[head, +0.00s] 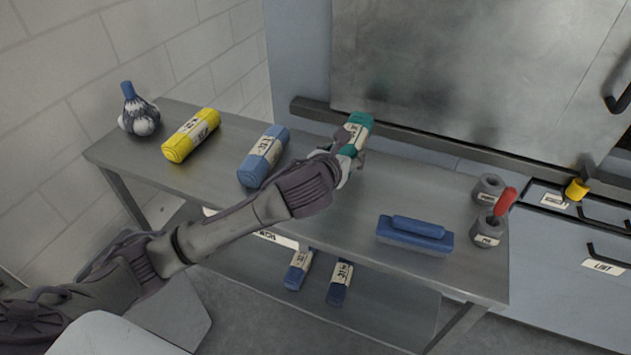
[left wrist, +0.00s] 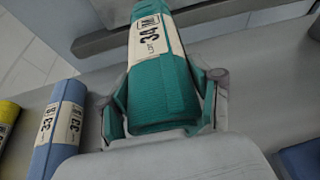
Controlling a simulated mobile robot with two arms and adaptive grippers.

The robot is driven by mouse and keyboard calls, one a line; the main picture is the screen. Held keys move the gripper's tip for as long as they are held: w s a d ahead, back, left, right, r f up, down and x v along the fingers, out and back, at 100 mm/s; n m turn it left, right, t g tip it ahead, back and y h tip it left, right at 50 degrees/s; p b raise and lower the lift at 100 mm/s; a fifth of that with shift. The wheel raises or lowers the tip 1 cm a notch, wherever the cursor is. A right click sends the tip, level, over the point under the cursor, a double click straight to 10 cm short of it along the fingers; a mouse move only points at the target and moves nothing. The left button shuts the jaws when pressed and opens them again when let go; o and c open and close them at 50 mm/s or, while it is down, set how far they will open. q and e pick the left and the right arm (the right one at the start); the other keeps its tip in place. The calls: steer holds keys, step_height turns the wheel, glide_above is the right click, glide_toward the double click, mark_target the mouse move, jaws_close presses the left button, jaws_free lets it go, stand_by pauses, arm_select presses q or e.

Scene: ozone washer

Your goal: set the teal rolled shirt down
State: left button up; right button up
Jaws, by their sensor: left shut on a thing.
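The teal rolled shirt (head: 359,122) has a pale label band and is at the back middle of the steel table in the head view. In the left wrist view the teal rolled shirt (left wrist: 163,85) lies lengthwise between the fingers, its label reading 34. My left gripper (head: 347,156) is shut on it; the fingers (left wrist: 165,100) press on both its sides. The arm hides the shirt's lower part in the head view, so I cannot tell whether it touches the tabletop. My right gripper is not in view.
On the table (head: 345,215) stand a blue roll (head: 263,156), a yellow roll (head: 191,136), a mop-like brush (head: 138,117), a blue brush (head: 414,233) and two grey pots (head: 487,229). Bare tabletop lies right of the teal shirt.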

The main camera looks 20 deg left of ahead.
arm_select(q)
steer(key=s+a+f, duration=0.1)
steer(key=s, duration=0.1)
steer(key=s+a+f, duration=0.2)
steer(key=shift+a, duration=0.1)
steer(key=shift+f, duration=1.95)
steer(key=shift+f, duration=0.1)
steer(key=o, duration=1.4)
steer(key=shift+c, duration=0.2)
steer(key=v, duration=1.2)
